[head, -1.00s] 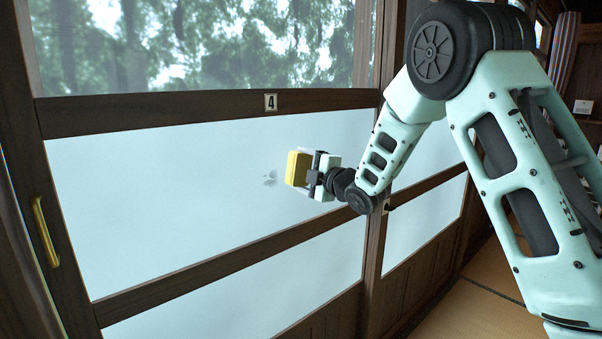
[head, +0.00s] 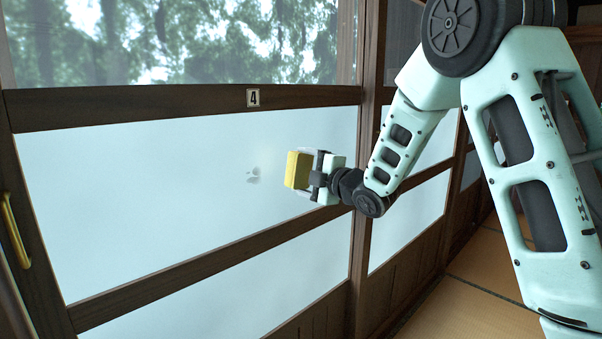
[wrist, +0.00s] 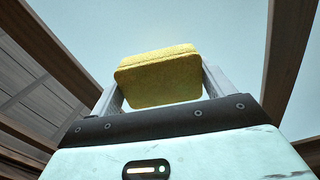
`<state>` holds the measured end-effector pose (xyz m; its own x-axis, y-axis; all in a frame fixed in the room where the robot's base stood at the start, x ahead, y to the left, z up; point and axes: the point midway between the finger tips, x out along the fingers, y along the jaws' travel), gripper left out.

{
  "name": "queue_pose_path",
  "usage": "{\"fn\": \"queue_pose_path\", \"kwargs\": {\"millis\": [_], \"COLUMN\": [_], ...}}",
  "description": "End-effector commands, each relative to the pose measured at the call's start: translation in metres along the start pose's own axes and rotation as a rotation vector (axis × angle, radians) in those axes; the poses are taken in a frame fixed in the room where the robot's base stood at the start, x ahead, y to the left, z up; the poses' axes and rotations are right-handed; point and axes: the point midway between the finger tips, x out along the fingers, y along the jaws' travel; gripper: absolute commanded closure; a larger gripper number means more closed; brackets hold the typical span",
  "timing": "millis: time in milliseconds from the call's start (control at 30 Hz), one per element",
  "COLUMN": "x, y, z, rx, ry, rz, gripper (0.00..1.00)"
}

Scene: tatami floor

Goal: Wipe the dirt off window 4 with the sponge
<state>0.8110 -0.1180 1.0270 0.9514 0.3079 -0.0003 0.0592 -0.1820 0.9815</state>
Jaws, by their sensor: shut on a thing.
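Window 4 (head: 150,205) is a pale frosted pane in a dark wooden frame, under the number plate "4" (head: 253,97). A small grey dirt mark (head: 253,175) shows on the pane, right of its middle. My gripper (head: 303,172) is shut on a yellow sponge (head: 297,170), just right of the dirt mark in the head view. In the wrist view the sponge (wrist: 160,77) sits between the two fingers, with the pale pane beyond it. I cannot tell whether the sponge touches the pane.
A brass handle (head: 15,230) is on the frame at the left. A dark wooden post (head: 366,200) stands right of the window, with another frosted pane (head: 408,222) beyond it. Tatami floor (head: 470,310) lies clear at the lower right.

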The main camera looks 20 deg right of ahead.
Motion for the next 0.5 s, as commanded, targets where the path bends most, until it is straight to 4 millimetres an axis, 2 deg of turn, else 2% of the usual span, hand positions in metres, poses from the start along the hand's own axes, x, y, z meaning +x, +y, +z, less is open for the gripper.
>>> {"fn": "queue_pose_path", "kwargs": {"millis": [267,500], "x": [-0.002,-0.021], "y": [0.000,0.000], "z": [0.000,0.001], "rx": [0.000,-0.001], "ry": [0.000,-0.001], "rz": [0.001,0.001], "gripper": [0.38,0.38]}}
